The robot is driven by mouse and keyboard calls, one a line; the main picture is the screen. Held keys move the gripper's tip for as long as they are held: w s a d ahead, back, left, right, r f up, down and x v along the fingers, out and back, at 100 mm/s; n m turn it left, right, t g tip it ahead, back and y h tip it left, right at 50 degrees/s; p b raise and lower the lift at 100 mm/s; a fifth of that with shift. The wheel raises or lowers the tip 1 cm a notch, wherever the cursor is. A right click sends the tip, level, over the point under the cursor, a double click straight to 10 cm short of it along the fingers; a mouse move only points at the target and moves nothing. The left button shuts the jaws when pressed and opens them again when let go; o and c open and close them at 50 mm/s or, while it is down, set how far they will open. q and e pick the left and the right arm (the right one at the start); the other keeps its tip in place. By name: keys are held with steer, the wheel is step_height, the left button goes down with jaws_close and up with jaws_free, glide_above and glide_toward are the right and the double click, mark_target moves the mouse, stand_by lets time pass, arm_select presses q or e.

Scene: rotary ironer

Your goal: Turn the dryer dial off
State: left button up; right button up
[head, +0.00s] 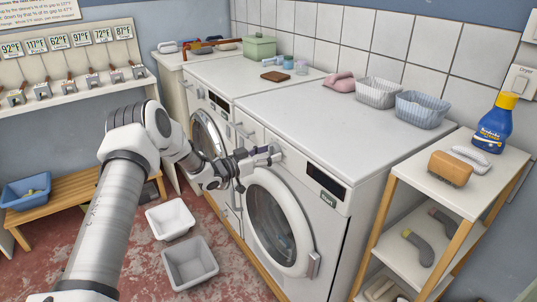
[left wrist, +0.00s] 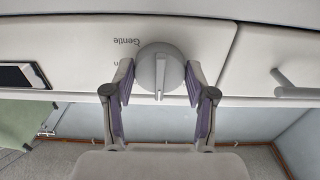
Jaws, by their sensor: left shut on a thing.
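The dryer dial (left wrist: 160,66) is a round grey knob with a raised grip ridge on a white front panel. The ridge points down in the left wrist view. The word "Gentle" stands beside it, upside down in that view. My left gripper (left wrist: 160,84) is shut on the dial, one purple-padded finger on each side. In the head view my left gripper (head: 264,157) is at the upper left of the front of the right-hand machine (head: 305,207), and it partly covers the dial. My right gripper is not in view.
A second front-loading machine (head: 208,133) stands to the left. A white basket (head: 170,219) and a grey basket (head: 190,263) are on the floor before the machines. A shelf unit (head: 446,195) with a blue bottle (head: 496,124) stands at right. A wall switch (head: 518,82) is labelled "Dryer".

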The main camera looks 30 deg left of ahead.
arm_select(q)
steer(key=shift+r, duration=0.2)
steer(key=o, duration=1.2)
steer(key=shift+f, duration=0.1)
steer(key=v, duration=1.2)
